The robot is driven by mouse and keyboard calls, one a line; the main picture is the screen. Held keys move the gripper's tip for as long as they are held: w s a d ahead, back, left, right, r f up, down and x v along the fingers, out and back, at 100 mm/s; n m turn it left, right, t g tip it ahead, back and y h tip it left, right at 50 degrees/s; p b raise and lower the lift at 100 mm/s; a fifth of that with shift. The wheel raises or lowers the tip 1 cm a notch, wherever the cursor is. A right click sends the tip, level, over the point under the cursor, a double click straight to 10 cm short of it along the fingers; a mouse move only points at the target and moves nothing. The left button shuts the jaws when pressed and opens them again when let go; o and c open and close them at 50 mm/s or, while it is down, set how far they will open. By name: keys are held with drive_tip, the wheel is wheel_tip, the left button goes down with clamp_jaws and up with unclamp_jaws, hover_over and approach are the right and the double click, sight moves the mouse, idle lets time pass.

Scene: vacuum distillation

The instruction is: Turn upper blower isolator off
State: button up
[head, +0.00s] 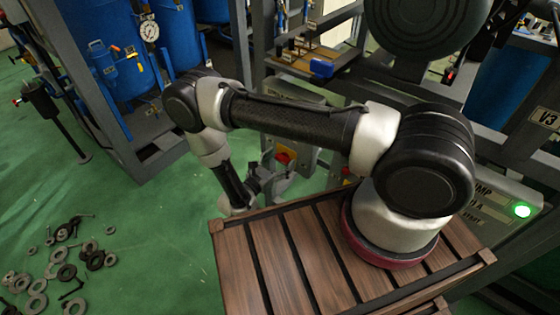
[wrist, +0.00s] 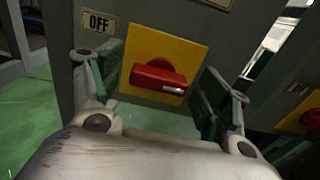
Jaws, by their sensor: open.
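An isolator with a red rotary handle (wrist: 158,76) on a yellow plate (wrist: 190,47) fills the middle of the wrist view. The handle lies nearly level, its right end slightly lower and carrying a white mark. An OFF label (wrist: 97,22) is to the plate's upper left. My gripper (wrist: 157,72) is open, with one finger on each side of the handle; no contact shows. In the head view my gripper (head: 258,183) is beside the grey box with the red and yellow isolator (head: 285,156).
Another red handle on a yellow plate (wrist: 308,120) shows at the right edge of the wrist view. A wooden slatted top (head: 265,262) is under my arm. Loose rings (head: 67,272) lie on the green floor at left. A green lamp (head: 522,211) glows at right.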

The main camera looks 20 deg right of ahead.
drive_tip(key=shift+c, duration=0.4)
drive_tip(key=c, duration=0.9)
drive_tip(key=shift+c, duration=0.2)
drive_tip(key=shift+n, duration=0.4)
drive_tip(key=n, duration=0.3)
drive_tip(key=shift+w+n, duration=0.1)
drive_tip(key=shift+n, duration=0.3)
drive_tip(key=n, duration=0.4)
drive_tip(key=shift+n, duration=0.3)
drive_tip(key=n, duration=0.4)
drive_tip(key=shift+w+a+f, duration=0.1)
drive_tip(key=shift+f, duration=0.05)
drive_tip(key=n, duration=0.4)
drive_tip(key=shift+f, duration=0.1)
drive_tip(key=shift+n, duration=0.5)
